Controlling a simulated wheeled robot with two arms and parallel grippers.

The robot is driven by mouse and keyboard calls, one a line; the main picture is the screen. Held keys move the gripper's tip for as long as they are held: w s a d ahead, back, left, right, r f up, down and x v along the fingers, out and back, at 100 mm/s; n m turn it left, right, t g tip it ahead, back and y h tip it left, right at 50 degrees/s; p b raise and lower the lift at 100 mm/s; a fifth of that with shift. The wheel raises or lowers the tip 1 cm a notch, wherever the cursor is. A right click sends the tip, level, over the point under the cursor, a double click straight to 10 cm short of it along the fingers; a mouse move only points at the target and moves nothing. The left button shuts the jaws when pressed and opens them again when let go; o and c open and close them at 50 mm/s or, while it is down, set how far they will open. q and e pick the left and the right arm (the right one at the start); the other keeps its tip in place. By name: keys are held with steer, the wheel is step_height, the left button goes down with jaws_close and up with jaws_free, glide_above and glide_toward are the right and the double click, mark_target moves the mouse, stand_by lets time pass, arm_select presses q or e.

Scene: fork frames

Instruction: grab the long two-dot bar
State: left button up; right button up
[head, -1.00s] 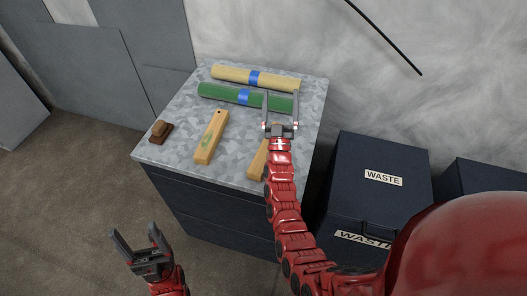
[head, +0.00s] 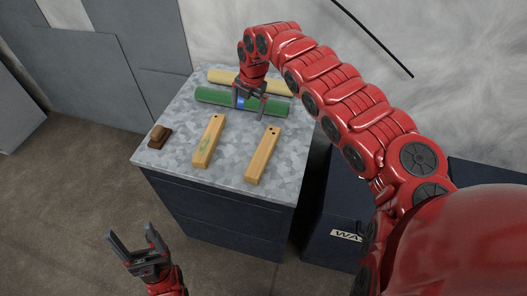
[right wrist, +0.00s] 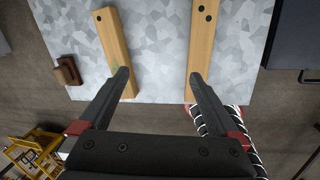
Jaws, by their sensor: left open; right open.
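The two-dot bar (head: 263,155) is light wood and lies on the right of the cabinet top in the head view. In the right wrist view two dark dots show near the top end of this bar (right wrist: 203,42). A similar bar (head: 209,141) with one dot and a green mark lies to its left; it also shows in the right wrist view (right wrist: 115,45). My right gripper (head: 249,101) is open and empty, pointing down over the green roll, beyond the bars. In the right wrist view its right fingertip overlaps the two-dot bar. My left gripper (head: 132,234) is open and empty, off the cabinet's front left.
The green roll (head: 214,96) and a tan roll (head: 222,76) lie at the back of the cabinet top (head: 180,145). A small brown block (head: 158,136) sits at its left edge. A dark waste bin (head: 325,225) stands to the right, partly behind my right arm.

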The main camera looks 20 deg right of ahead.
steer(key=n+g+h, duration=0.1)
steer(key=g, duration=0.1)
glide_above(264, 150)
steer(key=f+p, duration=0.1)
steer(key=f, duration=0.2)
steer(key=f+p, duration=0.1)
steer(key=f, duration=0.2)
steer(key=a+f+p, duration=0.1)
steer(key=f+p, duration=0.1)
steer(key=f, duration=0.2)
steer(key=shift+w+f, duration=0.1)
steer(key=shift+d+f, duration=0.15)
steer(key=shift+f, duration=0.5)
steer(key=shift+f+p, duration=0.65)
steer(key=shift+p, duration=0.15)
step_height(264, 150, down, 3)
steer(key=shift+d+f+p, duration=0.1)
steer(key=shift+p, duration=0.2)
steer(key=shift+d+f, duration=0.2)
steer(key=shift+f, duration=0.2)
